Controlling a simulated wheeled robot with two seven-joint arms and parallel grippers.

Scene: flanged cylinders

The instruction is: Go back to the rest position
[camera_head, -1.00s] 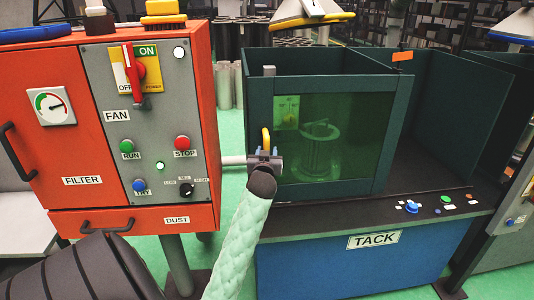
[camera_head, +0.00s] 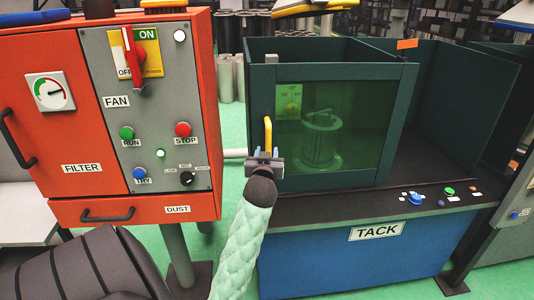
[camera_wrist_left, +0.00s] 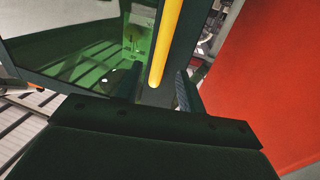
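My left gripper (camera_head: 265,155) is in front of the left edge of the booth's green window door, just below the yellow door handle (camera_head: 267,133). In the left wrist view its two fingers (camera_wrist_left: 158,88) stand apart with nothing gripped between them. The yellow handle (camera_wrist_left: 170,35) reaches down toward the gap between them, and I cannot tell how far off it is. A flanged cylinder (camera_head: 321,145) stands upright inside the booth behind the closed green window (camera_head: 350,130). My right gripper is not in view.
The orange filter cabinet (camera_head: 60,125) with its fan switch and buttons stands close on the left. The booth table's black top (camera_head: 380,210), labelled TACK, carries several buttons at its right. Green floor shows between cabinet and booth.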

